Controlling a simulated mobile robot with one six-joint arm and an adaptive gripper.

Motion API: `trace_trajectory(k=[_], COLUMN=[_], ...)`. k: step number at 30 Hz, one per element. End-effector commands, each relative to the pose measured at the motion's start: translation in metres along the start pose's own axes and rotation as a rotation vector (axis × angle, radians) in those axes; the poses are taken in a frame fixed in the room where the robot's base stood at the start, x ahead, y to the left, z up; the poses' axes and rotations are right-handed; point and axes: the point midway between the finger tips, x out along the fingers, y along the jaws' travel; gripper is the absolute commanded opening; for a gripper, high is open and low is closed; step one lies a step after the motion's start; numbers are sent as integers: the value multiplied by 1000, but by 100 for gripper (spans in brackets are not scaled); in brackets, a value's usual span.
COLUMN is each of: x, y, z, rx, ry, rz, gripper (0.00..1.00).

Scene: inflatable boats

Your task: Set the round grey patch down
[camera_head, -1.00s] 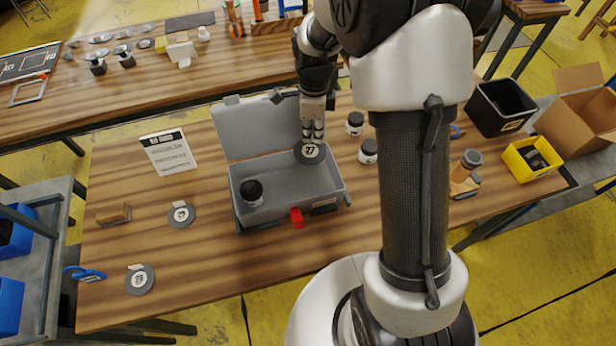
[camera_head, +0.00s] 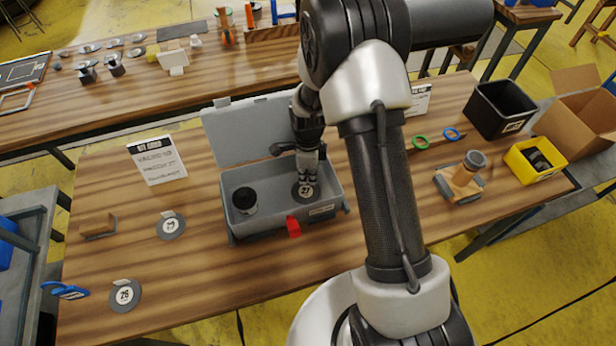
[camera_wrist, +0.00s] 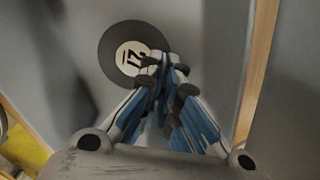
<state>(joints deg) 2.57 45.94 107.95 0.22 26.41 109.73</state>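The round grey patch (camera_head: 303,194) has a white label that looks like 27. It is inside the right half of the open grey case (camera_head: 268,232), at or close to the case floor; I cannot tell whether it touches. My gripper (camera_head: 307,176) reaches down from above with its fingers close together at the patch's edge. In the wrist view the patch (camera_wrist: 114,52) lies flat to the view, and my gripper (camera_wrist: 166,62) is closed at its lower right edge. The fingers hide what they pinch.
A dark-lidded jar (camera_head: 244,200) stands in the case's left half. The lid (camera_head: 240,135) is raised behind. Two other grey patches (camera_head: 170,226) (camera_head: 124,296) lie left, near a sign (camera_head: 157,158). Bins (camera_head: 503,105) (camera_head: 537,160) stand at right.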

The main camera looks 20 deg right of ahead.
Motion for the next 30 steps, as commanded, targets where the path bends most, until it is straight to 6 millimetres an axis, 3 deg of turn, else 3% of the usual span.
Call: trace_trajectory(k=[11, 21, 30], x=[4, 3, 2], y=[0, 0, 0], z=[0, 0, 0], rx=[0, 0, 0], ry=[0, 0, 0], rz=[-1, -1, -1], gripper=[0, 25, 25])
